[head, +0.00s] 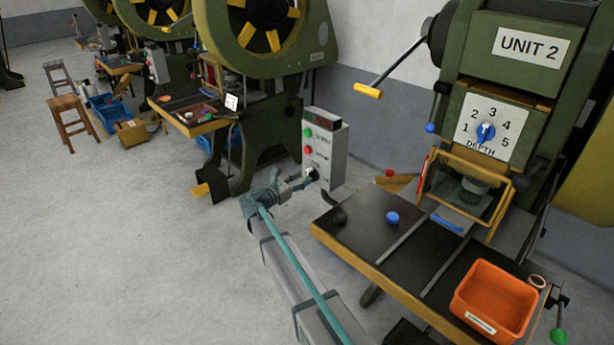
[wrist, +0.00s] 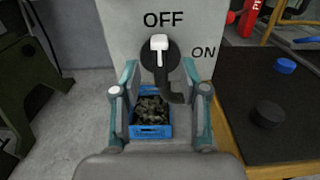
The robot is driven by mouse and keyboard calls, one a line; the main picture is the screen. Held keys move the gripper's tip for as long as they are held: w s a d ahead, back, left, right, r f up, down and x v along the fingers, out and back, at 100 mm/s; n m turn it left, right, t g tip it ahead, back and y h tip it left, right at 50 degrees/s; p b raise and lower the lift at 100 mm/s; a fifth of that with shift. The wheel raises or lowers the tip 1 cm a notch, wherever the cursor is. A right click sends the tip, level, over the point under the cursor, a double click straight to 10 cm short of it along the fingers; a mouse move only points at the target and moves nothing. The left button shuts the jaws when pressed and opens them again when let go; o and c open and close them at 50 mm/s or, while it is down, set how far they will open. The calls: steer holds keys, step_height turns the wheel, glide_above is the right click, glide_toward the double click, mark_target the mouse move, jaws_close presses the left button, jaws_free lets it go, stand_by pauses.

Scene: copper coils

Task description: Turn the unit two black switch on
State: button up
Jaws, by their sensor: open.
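The unit two black switch (wrist: 153,60) is on the lower front of a grey control box (head: 332,160). In the wrist view it is a round black knob with a white pointer aimed up at the OFF label (wrist: 163,19). The ON label (wrist: 203,52) is to its right. A dark bent piece hangs below the knob. My gripper (wrist: 160,72) is open, its two teal-edged fingers below and to either side of the knob, with nothing between them. In the head view my gripper (head: 300,182) is close to the box; contact cannot be told.
The UNIT 2 press (head: 510,75) stands at the right behind a black-topped table (head: 365,235). An orange bin (head: 494,300), a blue knob (head: 392,217) and a black knob (head: 339,216) are on that table. A blue crate (wrist: 150,131) of dark pieces lies below my gripper.

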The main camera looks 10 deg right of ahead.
mark_target(307, 176)
steer(key=shift+x, duration=1.55)
jaws_close()
